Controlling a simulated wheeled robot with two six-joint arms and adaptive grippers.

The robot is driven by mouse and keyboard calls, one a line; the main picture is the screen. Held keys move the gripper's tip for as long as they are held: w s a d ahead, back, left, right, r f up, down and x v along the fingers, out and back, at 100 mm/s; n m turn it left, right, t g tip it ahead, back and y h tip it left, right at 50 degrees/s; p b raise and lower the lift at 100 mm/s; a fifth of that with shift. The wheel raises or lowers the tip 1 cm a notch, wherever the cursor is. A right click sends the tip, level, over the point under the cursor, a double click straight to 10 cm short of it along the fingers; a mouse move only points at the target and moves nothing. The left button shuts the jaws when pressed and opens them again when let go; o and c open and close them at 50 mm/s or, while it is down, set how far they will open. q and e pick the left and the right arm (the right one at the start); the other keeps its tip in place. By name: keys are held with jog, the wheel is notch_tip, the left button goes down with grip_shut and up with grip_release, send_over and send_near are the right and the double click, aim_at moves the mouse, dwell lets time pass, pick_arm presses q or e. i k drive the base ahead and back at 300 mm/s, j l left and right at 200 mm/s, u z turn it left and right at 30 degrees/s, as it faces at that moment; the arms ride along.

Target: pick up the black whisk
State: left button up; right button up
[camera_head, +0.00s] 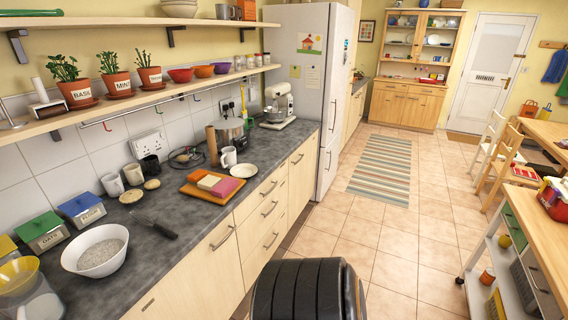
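I cannot clearly make out a black whisk in the head view. A slim dark utensil (163,230) with a black handle lies on the dark counter, right of the white bowl; it is too small to tell whether it is a whisk. Neither of my grippers is in view.
The tiled floor (398,235) is clear; a table and chairs stand right.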

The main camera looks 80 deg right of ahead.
aim_at(157, 226)
jog(key=z, duration=1.35)
